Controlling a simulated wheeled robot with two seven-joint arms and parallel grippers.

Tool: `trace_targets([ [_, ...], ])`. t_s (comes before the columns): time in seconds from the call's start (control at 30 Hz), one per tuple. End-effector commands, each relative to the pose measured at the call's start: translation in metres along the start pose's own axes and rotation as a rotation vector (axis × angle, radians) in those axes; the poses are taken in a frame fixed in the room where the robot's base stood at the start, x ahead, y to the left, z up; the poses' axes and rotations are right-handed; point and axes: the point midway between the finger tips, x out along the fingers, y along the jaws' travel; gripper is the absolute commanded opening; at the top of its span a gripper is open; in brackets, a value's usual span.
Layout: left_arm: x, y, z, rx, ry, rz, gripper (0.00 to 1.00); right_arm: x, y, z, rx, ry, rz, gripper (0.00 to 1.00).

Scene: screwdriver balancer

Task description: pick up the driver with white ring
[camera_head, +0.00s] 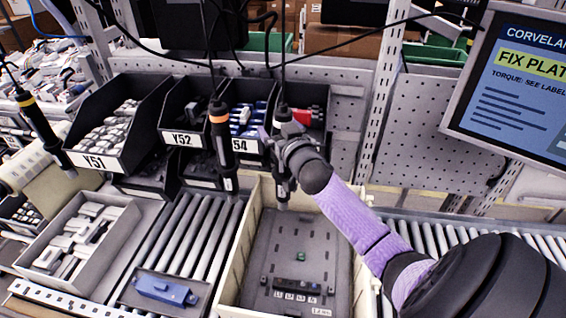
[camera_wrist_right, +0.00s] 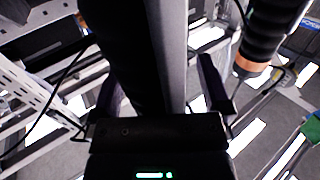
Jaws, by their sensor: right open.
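The driver with the white ring (camera_head: 283,116) hangs upright on its cable, the rightmost of 3 hanging drivers; its ring looks pale and is small in the head view. My right gripper (camera_head: 277,140) is at this driver's body, partly covering it. In the right wrist view, a dark upright shaft (camera_wrist_right: 135,55), apparently this driver, stands between the two spread fingers of my right gripper (camera_wrist_right: 160,80). The jaws are open; whether a finger touches it cannot be told. My left gripper is not in view.
The orange-ringed driver (camera_head: 220,140) hangs close on the left and also shows in the wrist view (camera_wrist_right: 257,50). A yellow-ringed driver (camera_head: 38,122) hangs far left. Part bins (camera_head: 120,160) stand behind. Below are a cream-walled crate (camera_head: 240,245) with a grey plate and roller conveyors (camera_head: 185,235).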

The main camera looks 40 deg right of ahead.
Motion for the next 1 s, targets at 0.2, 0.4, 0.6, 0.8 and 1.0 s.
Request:
trace_targets([
  [0.2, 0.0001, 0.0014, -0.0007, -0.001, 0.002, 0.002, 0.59, -0.0004, 0.0000, 0.0002, 0.000, 0.000, 0.000, 0.69],
  [0.4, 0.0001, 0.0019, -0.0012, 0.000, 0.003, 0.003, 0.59, -0.0006, -0.0001, 0.0003, 0.000, 0.000, 0.000, 0.27],
  [0.6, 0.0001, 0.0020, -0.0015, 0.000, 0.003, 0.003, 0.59, -0.0007, -0.0001, 0.0003, 0.000, 0.000, 0.000, 0.00],
  [0.8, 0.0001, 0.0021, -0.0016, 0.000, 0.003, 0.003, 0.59, -0.0005, -0.0001, -0.0008, 0.000, 0.002, -0.001, 0.00],
  [1.0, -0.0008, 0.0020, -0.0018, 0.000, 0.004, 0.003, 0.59, -0.0005, 0.0001, -0.0041, -0.001, 0.003, -0.001, 0.00],
])
